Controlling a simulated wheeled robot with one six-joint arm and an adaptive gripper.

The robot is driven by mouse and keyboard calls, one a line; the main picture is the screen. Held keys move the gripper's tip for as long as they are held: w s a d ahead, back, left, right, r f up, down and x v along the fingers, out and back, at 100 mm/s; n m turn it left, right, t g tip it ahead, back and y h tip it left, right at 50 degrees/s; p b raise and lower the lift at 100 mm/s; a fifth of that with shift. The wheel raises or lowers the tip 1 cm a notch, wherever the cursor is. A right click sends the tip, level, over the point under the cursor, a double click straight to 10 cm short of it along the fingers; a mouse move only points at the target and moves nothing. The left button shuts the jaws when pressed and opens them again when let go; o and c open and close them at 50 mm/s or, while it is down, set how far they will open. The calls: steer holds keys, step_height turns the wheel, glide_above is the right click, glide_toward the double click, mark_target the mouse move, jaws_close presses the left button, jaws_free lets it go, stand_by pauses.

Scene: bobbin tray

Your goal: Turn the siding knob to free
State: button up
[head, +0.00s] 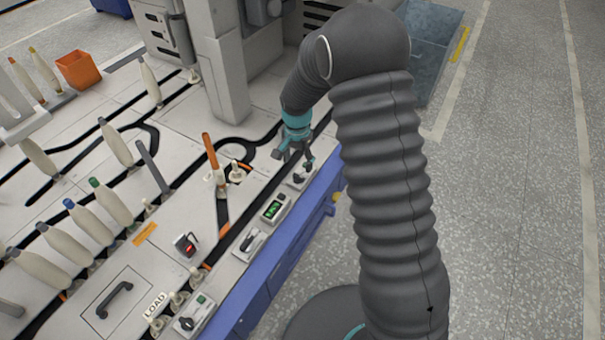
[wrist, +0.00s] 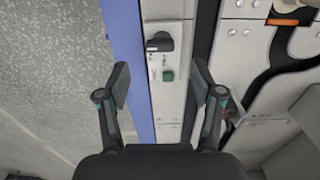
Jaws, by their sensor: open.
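My gripper (head: 294,152) is open and empty above the front edge of the machine, over a small panel with a black knob (head: 299,178). In the wrist view my gripper (wrist: 160,76) has its fingers wide apart. A black knob (wrist: 159,42) shows beyond and between the fingertips, its handle lying roughly crosswise in the picture; nothing touches it. Another black knob (head: 249,240) is further along the edge. I cannot read a label that says which one is the siding knob.
A green display (head: 273,208) sits between the two knobs. A panel with another knob (head: 186,323) is at the front. A grey column (head: 222,70) rises behind.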

mark_target(298, 176)
step_height(298, 176, down, 7)
steer(key=shift+r, duration=0.2)
